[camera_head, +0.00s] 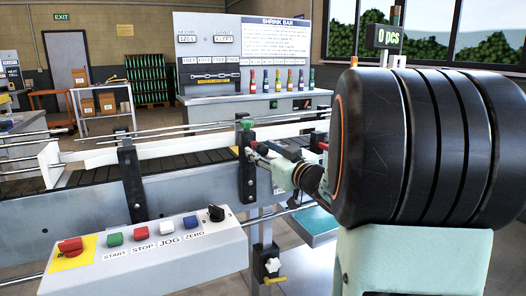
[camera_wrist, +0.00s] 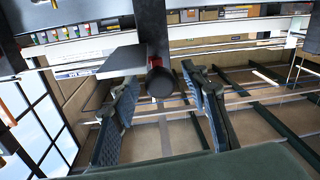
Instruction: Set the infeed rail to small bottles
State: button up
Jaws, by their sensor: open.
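The infeed rail (camera_head: 207,144), a long white guide, runs along the dark conveyor belt (camera_head: 190,160). Two black posts stand at its near side, the left post (camera_head: 131,175) and the right post (camera_head: 247,172). The right post has a green knob (camera_head: 246,124) on top and a small red part beside it. My gripper (camera_head: 270,153) is beside this right post. In the wrist view my gripper (camera_wrist: 160,84) is open, with its two blue-padded fingers apart. A dark round knob (camera_wrist: 159,83) on a black post shows between and just beyond the fingertips. Contact cannot be told.
A control box (camera_head: 150,255) with several buttons, a red stop button and a black dial stands at the front left. A grey machine (camera_head: 245,60) with small coloured bottles is behind the conveyor. Thin metal rods run along the belt.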

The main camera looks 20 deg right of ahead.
jog(key=s, duration=0.7)
jog(key=shift+s+d, duration=0.25)
jog(key=shift+d, duration=0.15)
